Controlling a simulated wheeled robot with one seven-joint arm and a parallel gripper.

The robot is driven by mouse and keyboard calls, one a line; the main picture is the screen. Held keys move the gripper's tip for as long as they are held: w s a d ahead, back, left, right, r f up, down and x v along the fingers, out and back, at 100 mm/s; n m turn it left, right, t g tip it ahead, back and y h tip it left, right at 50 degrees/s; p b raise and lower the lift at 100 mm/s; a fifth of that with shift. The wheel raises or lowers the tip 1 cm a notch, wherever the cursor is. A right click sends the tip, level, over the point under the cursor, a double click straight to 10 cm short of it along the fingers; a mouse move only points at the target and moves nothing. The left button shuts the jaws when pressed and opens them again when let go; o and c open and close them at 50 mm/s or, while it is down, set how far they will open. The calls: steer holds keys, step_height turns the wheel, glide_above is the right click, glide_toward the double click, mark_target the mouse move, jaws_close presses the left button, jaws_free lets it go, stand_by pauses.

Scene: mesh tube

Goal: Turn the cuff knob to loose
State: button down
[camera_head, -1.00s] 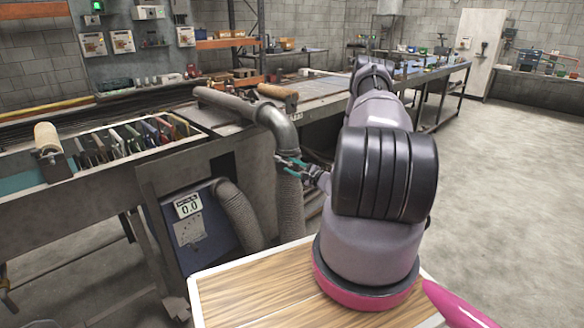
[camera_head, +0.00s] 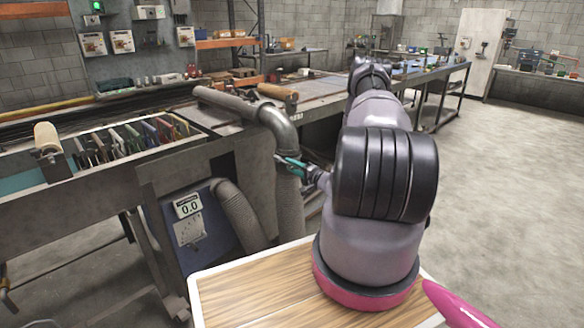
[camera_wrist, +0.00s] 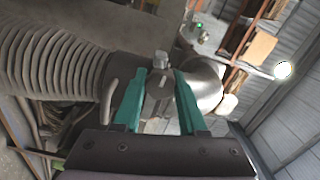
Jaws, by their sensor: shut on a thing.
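The cuff knob (camera_wrist: 157,92) is a small grey piece on the dark cuff (camera_wrist: 122,72), seen between my fingers in the wrist view. My gripper (camera_wrist: 160,78), with teal fingers, is shut on the knob, one finger on each side. A small light-grey stub (camera_wrist: 160,60) shows just beyond it. In the head view my gripper (camera_head: 289,164) is at the lower end of the metal elbow pipe (camera_head: 278,125), where the ribbed hose (camera_head: 290,208) begins. The knob is too small to make out there. I cannot read any loose or tight marking.
A blue box with a display reading 0.0 (camera_head: 189,206) stands under the bench, with a second hose (camera_head: 238,215) beside it. A rack of coloured panels (camera_head: 125,140) is at left. A wooden-topped surface (camera_head: 250,290) is in front. The floor at right is clear.

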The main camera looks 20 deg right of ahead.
steer(key=shift+n, duration=0.4)
steer(key=shift+c, duration=2.3)
jaws_free()
steer(key=v, duration=1.1)
steer(key=shift+r, duration=0.1)
